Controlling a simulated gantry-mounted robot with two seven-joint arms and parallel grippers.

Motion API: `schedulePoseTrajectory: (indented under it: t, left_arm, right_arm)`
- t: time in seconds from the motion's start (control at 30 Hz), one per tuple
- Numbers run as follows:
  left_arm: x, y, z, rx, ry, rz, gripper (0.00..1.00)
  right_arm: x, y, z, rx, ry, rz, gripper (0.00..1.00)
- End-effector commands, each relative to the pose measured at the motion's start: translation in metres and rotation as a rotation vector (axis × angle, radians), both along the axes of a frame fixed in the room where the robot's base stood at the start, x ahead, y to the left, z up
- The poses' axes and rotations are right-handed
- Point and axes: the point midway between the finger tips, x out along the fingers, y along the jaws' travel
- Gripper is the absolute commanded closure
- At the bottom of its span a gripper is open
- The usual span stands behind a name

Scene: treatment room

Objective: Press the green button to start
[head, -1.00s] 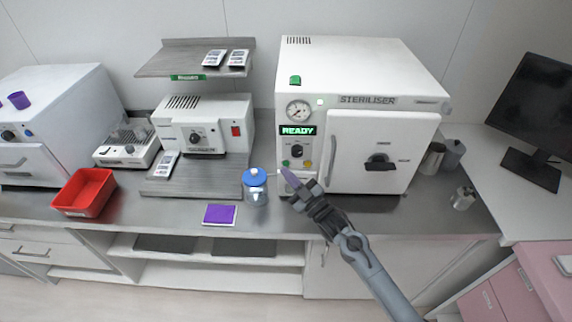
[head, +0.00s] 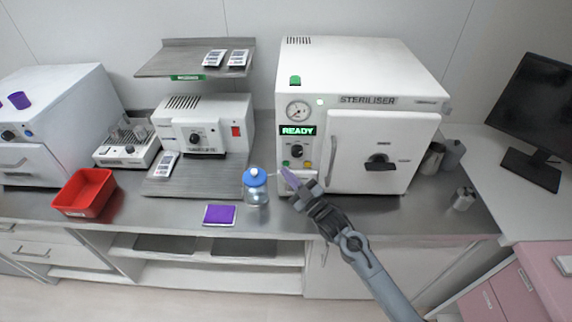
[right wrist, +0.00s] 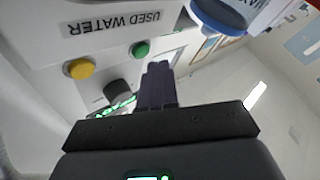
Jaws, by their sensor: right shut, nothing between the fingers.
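The white steriliser (head: 360,75) stands on the counter with its door shut, and its display reads READY in green. The green button (head: 285,164) is low on its front panel, left of a yellow button (head: 307,165) and under a black knob (head: 297,151). My right gripper (head: 286,173) is shut and empty, its purple fingertips just below and in front of the green button. In the right wrist view the green button (right wrist: 140,50) is beside the fingertips (right wrist: 158,68); I cannot tell whether they touch. My left gripper is not in view.
A blue-lidded jar (head: 256,188) stands close to the left of my right gripper. A purple pad (head: 219,215) and a red tray (head: 85,193) are further left. Metal canisters (head: 453,153) stand right of the steriliser. The counter's front strip below the steriliser is mostly clear.

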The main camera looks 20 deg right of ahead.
Motion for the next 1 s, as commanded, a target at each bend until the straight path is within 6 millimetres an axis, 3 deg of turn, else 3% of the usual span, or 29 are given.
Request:
schedulePoseTrajectory:
  t: [1.0]
  left_arm:
    - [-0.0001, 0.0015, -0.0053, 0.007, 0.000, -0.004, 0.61]
  right_arm:
    - [0.0079, -0.0033, -0.0002, 0.000, 0.000, 0.000, 1.00]
